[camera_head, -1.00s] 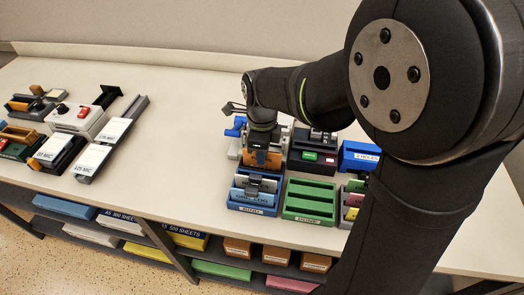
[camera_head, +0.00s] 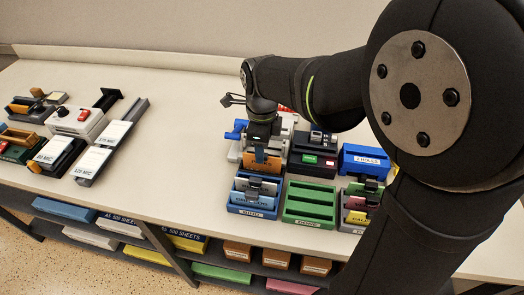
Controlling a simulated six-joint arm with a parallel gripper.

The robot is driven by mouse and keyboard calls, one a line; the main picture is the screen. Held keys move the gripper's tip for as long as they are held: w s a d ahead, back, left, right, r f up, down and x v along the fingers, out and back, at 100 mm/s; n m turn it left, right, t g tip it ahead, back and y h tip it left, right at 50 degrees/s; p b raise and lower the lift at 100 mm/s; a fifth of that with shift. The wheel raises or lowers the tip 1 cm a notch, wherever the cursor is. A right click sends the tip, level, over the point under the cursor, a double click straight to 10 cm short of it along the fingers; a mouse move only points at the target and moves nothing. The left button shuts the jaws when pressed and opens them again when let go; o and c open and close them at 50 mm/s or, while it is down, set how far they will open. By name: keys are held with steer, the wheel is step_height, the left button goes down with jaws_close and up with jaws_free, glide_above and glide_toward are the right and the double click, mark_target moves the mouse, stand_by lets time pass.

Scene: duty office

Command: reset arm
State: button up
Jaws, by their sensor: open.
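From this angle I cannot tell whether the fingertips touch that piece. My arm reaches in from the right and hides part of the table there.
Below the gripper stand a blue tray (camera_head: 252,211) with cards and an empty green tray (camera_head: 309,219). A black device (camera_head: 313,160) and a blue box (camera_head: 365,158) stand to the right. Several office devices, including a white one (camera_head: 78,122), fill the left. The table's middle is clear.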

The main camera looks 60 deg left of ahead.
steer(key=shift+r, duration=2.8)
steer(key=shift+f, duration=4.4)
